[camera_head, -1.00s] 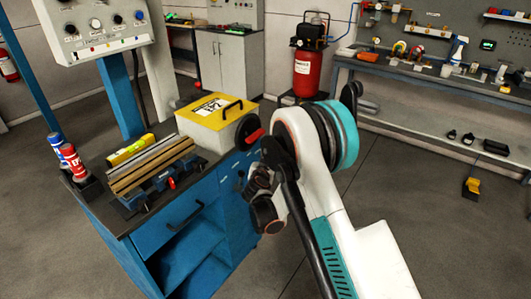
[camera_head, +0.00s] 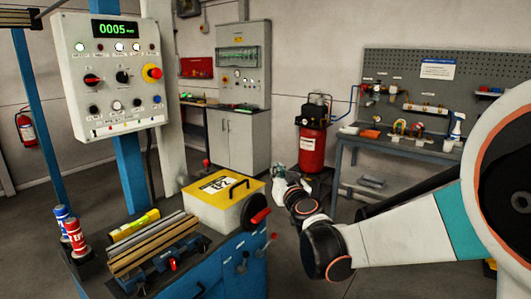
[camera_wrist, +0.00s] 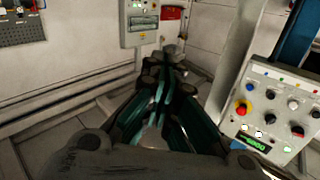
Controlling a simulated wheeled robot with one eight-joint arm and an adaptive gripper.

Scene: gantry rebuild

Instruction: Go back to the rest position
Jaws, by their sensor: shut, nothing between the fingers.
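My gripper (camera_wrist: 172,62) points away from the wrist camera, its dark fingers with teal edges close together and nothing seen between them. In the head view my arm comes in from the right, with its wrist behind and right of the yellow-lidded box (camera_head: 222,206). The gripper end is small there and partly hidden, too unclear to read. In the wrist view the fingers are in the air, with the wall and floor behind them. No marker of a rest position shows.
A blue workbench (camera_head: 215,262) carries the box, a vise with bars (camera_head: 150,247) and two spray cans (camera_head: 75,236). A control panel (camera_head: 108,75) stands on a blue post; it is also at right in the wrist view (camera_wrist: 268,112). A red compressor (camera_head: 312,148) stands behind.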

